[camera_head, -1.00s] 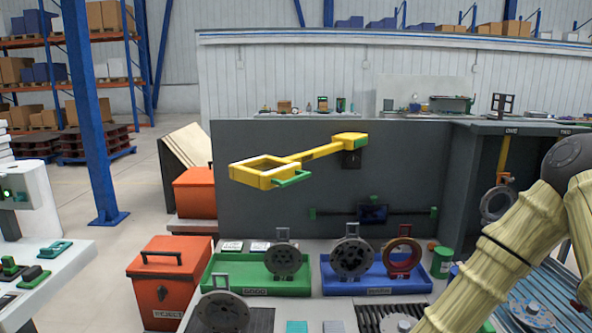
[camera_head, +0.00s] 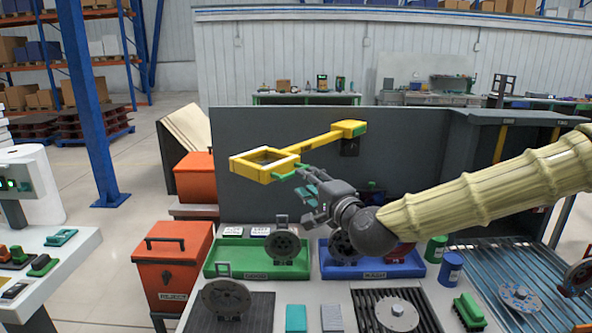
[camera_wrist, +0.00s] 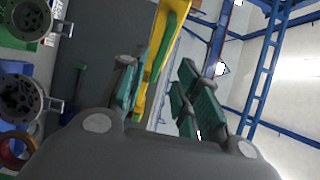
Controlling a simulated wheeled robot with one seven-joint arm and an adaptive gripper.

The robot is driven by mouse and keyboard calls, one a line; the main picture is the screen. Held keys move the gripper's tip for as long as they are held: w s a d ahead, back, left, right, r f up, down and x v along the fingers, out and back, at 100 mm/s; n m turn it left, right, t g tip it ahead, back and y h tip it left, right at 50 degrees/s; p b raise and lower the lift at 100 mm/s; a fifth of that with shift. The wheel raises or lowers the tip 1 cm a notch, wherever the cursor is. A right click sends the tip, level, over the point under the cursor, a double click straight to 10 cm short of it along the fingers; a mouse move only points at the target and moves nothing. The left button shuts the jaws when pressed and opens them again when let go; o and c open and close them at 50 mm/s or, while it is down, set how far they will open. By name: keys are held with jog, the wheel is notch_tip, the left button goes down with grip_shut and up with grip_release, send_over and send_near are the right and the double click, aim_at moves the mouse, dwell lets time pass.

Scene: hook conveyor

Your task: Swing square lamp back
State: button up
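The yellow square lamp (camera_head: 248,158) hangs on a yellow arm (camera_head: 318,145) from a mount on the grey panel, extending to the left. A green handle (camera_head: 284,176) sits at its front right corner. My gripper (camera_head: 304,184) is beside the handle on its right, with its teal-padded fingers pointing at it. In the wrist view, my gripper (camera_wrist: 160,88) is spread open, and the yellow lamp (camera_wrist: 164,50) with a green strip shows between and beyond the fingers. I cannot tell whether a finger touches the handle.
Below are a green tray (camera_head: 232,258) and a blue tray (camera_head: 400,268) holding round metal parts. An orange bin (camera_head: 172,268) stands at the left. The grey panel (camera_head: 230,128) is close behind the lamp. A slatted conveyor (camera_head: 478,262) is at the right.

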jog(key=p+x, duration=0.2)
jog(key=x, duration=0.5)
jog(key=shift+w, duration=0.1)
jog(key=shift+c, duration=0.4)
grip_shut()
